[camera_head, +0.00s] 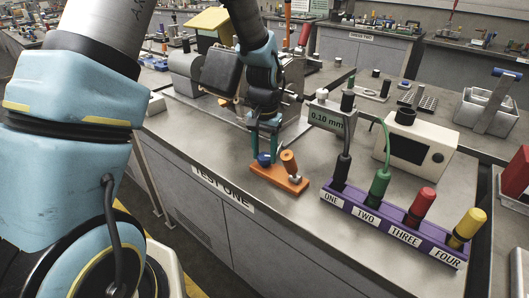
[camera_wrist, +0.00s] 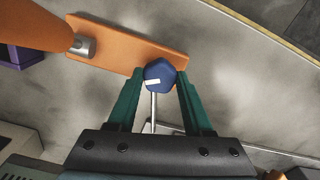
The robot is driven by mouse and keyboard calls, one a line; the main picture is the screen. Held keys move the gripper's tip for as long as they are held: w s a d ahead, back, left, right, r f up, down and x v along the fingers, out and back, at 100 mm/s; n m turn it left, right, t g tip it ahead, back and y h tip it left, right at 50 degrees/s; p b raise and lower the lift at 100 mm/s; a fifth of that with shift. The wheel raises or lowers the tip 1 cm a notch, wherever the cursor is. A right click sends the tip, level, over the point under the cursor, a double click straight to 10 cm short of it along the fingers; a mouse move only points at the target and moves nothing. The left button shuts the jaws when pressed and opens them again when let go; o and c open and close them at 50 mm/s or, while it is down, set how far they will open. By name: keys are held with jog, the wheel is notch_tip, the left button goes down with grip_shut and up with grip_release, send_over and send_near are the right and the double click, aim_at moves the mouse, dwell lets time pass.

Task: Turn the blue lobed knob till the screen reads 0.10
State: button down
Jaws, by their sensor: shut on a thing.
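The blue lobed knob (camera_head: 264,158) stands at the left end of an orange base plate (camera_head: 272,178) on the bench. In the wrist view the knob (camera_wrist: 160,72) shows a small white mark on its face. My gripper (camera_head: 265,146) reaches down from above, and its green fingers (camera_wrist: 160,80) are shut on the knob from both sides. A thin metal rod shows between the fingers below the knob in the wrist view. The small screen (camera_head: 326,117) reads 0.10 mm.
An orange handle (camera_head: 289,161) rises from the same base plate, to the right of the knob. A purple rack (camera_head: 385,226) labelled ONE to FOUR holds black, green, red and yellow handles. A white box (camera_head: 414,148) stands behind it. Bare bench lies in front.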

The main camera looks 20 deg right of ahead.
aim_at(264, 156)
jog(key=shift+c, duration=1.5)
grip_release()
notch_tip(264, 156, up, 11)
jog(key=b, duration=0.2)
jog(key=shift+f, duration=0.1)
